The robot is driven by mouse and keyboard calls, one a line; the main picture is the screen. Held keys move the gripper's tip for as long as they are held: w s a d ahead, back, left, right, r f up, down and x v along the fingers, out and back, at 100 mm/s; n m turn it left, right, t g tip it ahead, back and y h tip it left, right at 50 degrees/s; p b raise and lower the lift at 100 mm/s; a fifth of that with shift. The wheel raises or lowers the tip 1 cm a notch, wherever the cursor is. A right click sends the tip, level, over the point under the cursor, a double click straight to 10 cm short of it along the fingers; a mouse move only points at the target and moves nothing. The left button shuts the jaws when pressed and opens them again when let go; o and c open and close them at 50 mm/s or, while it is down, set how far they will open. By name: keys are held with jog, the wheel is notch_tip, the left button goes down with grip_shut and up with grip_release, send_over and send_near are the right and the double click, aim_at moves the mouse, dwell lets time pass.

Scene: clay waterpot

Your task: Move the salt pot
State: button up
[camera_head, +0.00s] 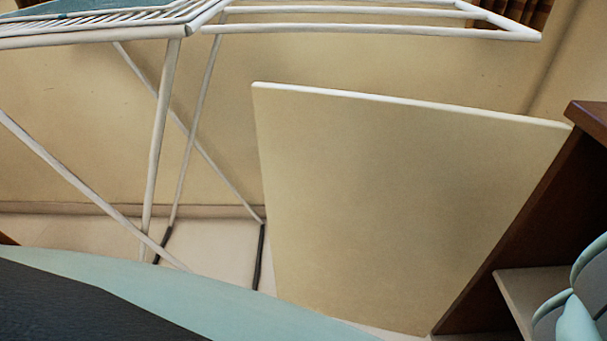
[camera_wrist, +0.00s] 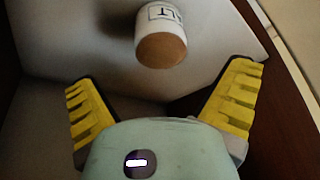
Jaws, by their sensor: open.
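The salt pot (camera_wrist: 162,38) shows at the top middle of the wrist view. It is white with dark letters, of which "LT" can be read, and has a round brown end facing the camera. My gripper (camera_wrist: 162,78) is open, with its two yellow-padded fingers spread wide apart. The pot is beyond the fingers, roughly centred between them, and nothing is between the pads. I cannot tell the exact gap to the pot.
In the wrist view, pale shelf surfaces (camera_wrist: 85,35) and a dark brown side panel (camera_wrist: 275,75) enclose the pot closely. In the head view, a brown wooden shelf unit (camera_head: 520,235) stands at the right, beside a large cream panel (camera_head: 400,200). A white drying rack (camera_head: 160,130) stands at the left.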

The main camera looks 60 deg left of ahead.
jog(key=b+x, duration=0.3)
jog(key=x, duration=0.4)
jog(key=shift+w+a, duration=0.1)
jog(key=shift+w, duration=0.05)
jog(key=shift+c, duration=0.3)
jog(key=c, duration=1.3)
